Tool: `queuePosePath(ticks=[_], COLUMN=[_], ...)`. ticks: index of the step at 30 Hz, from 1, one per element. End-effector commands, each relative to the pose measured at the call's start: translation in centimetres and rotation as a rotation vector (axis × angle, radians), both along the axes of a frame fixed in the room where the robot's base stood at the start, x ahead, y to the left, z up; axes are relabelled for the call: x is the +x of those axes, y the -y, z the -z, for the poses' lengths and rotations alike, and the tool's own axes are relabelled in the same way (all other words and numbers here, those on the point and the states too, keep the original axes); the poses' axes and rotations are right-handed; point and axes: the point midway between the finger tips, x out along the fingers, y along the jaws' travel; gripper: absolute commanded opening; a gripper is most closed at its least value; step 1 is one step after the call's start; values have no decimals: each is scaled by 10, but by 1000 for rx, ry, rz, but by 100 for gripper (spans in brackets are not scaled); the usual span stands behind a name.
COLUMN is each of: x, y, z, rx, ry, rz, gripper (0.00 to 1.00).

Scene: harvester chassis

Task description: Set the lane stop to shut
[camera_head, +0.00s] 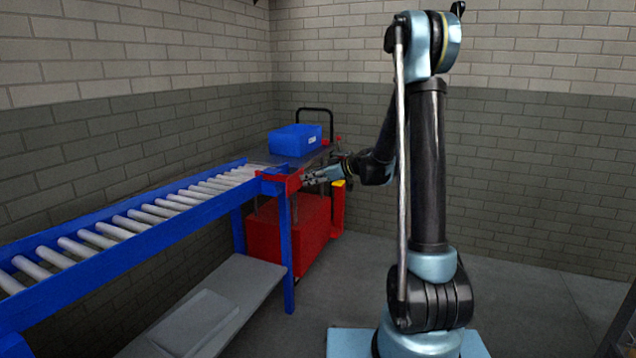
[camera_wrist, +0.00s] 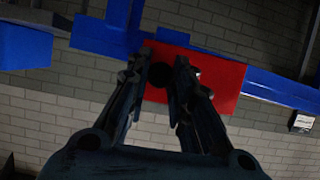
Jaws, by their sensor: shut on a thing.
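The lane stop shows as a red plate at the near right end of the blue roller conveyor (camera_head: 120,234) in the head view, where the red plate (camera_head: 291,184) is beside my fingertips. In the wrist view the red plate (camera_wrist: 226,86) fills the middle, with a dark round knob (camera_wrist: 158,76) in front of it. My gripper (camera_head: 308,178) reaches the plate from the right. In the wrist view its fingers (camera_wrist: 160,66) are on either side of the knob and closed on it. The fingers hide part of the knob, and the stop's setting cannot be read.
A blue bin (camera_head: 295,140) sits on a cart behind the conveyor end, with a red body (camera_head: 290,232) below. A grey shelf (camera_head: 215,305) lies under the conveyor. Brick walls close the back and left. Floor right of the cart is clear.

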Motion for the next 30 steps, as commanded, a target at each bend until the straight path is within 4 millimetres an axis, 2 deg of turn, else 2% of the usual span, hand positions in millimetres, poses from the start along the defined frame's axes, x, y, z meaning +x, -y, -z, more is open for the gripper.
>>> queuePosePath(ticks=[1, 6, 10, 14, 23, 24, 25, 26, 30], x=[5, 17, 24, 27, 27, 27, 27, 27, 26], y=[-11, -43, -59, -66, -65, -65, -66, -66, -66], z=[0, 0, -1, -1, -1, -1, -1, -1, -1], rx=[1, 1, 2, 1, 2, 2, 2, 1, 2], ry=[1, 2, 1, 2, 1, 1, 1, 2, 2], rz=[0, 1, 3, 6, 7, 7, 6, 6, 5], gripper=[0, 0, 0, 0, 0, 30, 37, 41, 41])
